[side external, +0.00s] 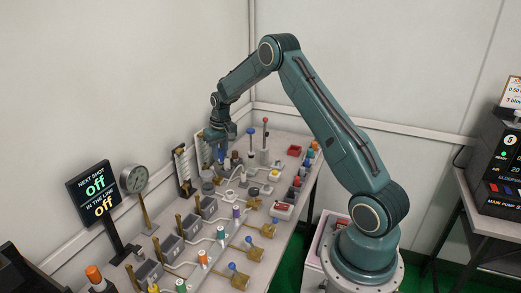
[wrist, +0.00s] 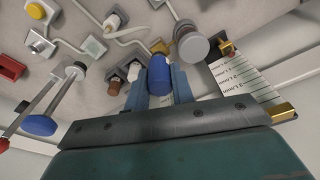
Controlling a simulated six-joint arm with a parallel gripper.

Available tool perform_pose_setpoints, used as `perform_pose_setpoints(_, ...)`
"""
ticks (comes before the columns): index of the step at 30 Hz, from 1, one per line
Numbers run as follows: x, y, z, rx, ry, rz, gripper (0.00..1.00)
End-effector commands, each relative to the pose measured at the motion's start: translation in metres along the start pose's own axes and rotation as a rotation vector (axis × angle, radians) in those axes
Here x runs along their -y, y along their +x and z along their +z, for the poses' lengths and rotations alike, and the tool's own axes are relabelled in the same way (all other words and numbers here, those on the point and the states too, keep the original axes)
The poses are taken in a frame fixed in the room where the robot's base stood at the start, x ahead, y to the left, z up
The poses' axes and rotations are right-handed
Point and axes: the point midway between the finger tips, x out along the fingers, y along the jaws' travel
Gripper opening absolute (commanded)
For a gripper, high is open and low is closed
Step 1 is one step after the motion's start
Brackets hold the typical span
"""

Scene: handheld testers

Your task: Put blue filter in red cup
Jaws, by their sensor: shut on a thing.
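My gripper (side external: 219,157) is at the far left part of the bench, pointing down. In the wrist view my gripper (wrist: 158,72) has its two fingers shut on a blue cylinder, the blue filter (wrist: 160,80), held between the fingertips. Whether it touches the bench is unclear. A red square holder also shows at the left edge of the wrist view (wrist: 10,68).
A red-topped lever (side external: 265,122) and a blue-topped lever (side external: 250,131) stand between my gripper and the red holder. White scale plates (side external: 182,163) stand left of my gripper. Pipes, knobs and grey boxes (side external: 171,247) crowd the near bench.

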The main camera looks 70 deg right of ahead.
Motion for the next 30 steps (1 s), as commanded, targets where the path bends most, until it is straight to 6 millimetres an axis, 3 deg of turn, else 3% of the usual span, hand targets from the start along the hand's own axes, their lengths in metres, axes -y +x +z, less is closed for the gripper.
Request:
perform_pose_setpoints(6, -0.046, 0.001, -0.028, -0.001, 0.099, 0.015, 0.00)
perform_pose_setpoints(15, -0.109, -0.002, -0.054, -0.001, 0.225, 0.034, 0.00)
perform_pose_setpoints(30, -0.200, -0.006, -0.068, 0.000, 0.398, 0.061, 0.00)
